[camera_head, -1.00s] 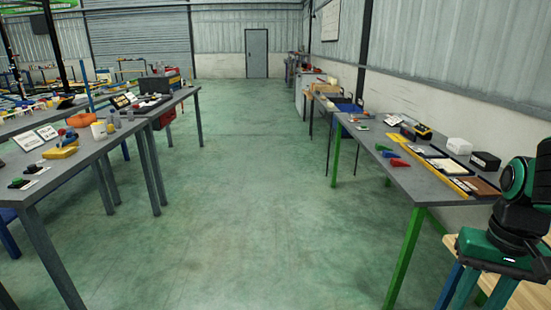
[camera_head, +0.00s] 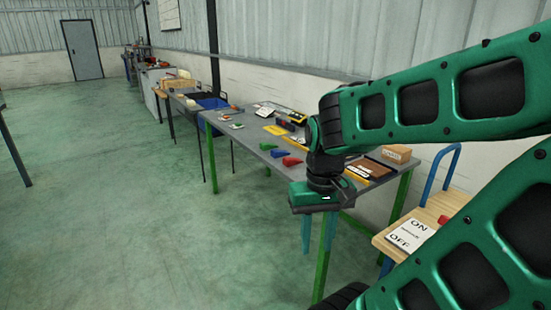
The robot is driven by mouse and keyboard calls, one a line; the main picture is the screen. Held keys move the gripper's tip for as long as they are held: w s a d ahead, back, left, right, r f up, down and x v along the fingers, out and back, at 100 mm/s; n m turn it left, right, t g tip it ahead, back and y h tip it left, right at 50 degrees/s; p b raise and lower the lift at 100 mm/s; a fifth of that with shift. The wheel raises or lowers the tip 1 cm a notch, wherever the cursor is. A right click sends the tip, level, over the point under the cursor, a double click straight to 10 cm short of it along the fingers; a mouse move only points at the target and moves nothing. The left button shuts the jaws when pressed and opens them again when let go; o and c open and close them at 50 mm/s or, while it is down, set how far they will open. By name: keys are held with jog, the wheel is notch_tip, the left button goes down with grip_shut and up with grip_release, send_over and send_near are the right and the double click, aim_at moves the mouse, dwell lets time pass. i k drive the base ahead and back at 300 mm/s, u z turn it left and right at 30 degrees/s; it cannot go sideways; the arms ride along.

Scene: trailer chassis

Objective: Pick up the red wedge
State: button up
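The red wedge (camera_head: 291,161) lies on the grey tabletop (camera_head: 240,137) of the green-legged table, near its front edge. A blue wedge (camera_head: 279,153) and a green wedge (camera_head: 268,146) lie in a row beyond it, to its left. My gripper (camera_head: 317,245) points down in front of the table, to the right of the red wedge in the picture. Its two teal fingers are apart with nothing between them. My arm hides part of the table's right side.
A wooden bench with an ON/OFF sign (camera_head: 409,235) stands at the right, partly behind my arm. A cardboard box (camera_head: 396,154) and a brown board (camera_head: 370,168) are on the table's right end. The floor (camera_head: 130,220) to the left is clear.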

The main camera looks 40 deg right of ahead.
aim_at(288, 162)
jog(key=z, duration=0.2)
jog(key=i, duration=1.25)
jog(key=z, duration=0.2)
